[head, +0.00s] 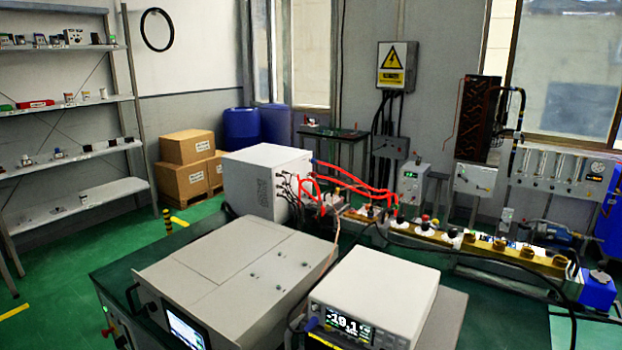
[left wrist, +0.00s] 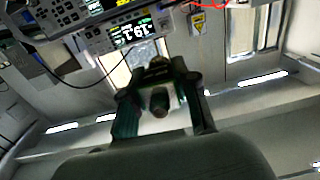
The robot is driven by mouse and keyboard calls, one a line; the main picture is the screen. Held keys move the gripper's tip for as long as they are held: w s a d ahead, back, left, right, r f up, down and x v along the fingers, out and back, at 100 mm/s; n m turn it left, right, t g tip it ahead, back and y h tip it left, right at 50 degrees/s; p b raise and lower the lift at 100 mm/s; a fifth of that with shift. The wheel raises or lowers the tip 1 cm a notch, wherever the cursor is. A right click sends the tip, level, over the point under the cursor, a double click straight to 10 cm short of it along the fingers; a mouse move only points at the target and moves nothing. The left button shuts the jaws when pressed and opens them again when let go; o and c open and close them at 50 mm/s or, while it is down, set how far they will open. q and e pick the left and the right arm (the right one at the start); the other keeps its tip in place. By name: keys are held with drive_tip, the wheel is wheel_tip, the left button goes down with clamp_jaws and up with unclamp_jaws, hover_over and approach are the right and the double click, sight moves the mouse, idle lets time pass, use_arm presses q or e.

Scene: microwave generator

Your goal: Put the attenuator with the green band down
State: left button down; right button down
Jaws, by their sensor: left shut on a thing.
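My left gripper (left wrist: 158,78) shows in the left wrist view, its two dark fingers closed around a small dark cylindrical part, the attenuator (left wrist: 159,102). One brownish end of it points toward the camera. A green band cannot be made out clearly on it. The picture there is turned over, with ceiling lights below, and the held part is in the air. Neither gripper shows in the head view.
A white power meter (head: 385,290) with a lit display stands at the front, beside a large grey lidded unit (head: 235,275). A white cabinet (head: 265,180) and a yellow waveguide line (head: 480,245) lie behind. Shelves with small parts (head: 70,155) stand at left.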

use_arm(q)
drive_tip(key=s+a+r+n+t+y, duration=0.2)
drive_tip(key=s+a+r+n+y, duration=0.2)
drive_tip(key=s+y, duration=0.5)
drive_tip(key=s+a+n, duration=0.1)
drive_tip(key=a+n, duration=0.1)
drive_tip(key=a, duration=0.1)
drive_tip(key=shift+s+a+t+y, duration=0.15)
drive_tip(key=shift+t+y, duration=0.15)
drive_tip(key=shift+t, duration=0.1)
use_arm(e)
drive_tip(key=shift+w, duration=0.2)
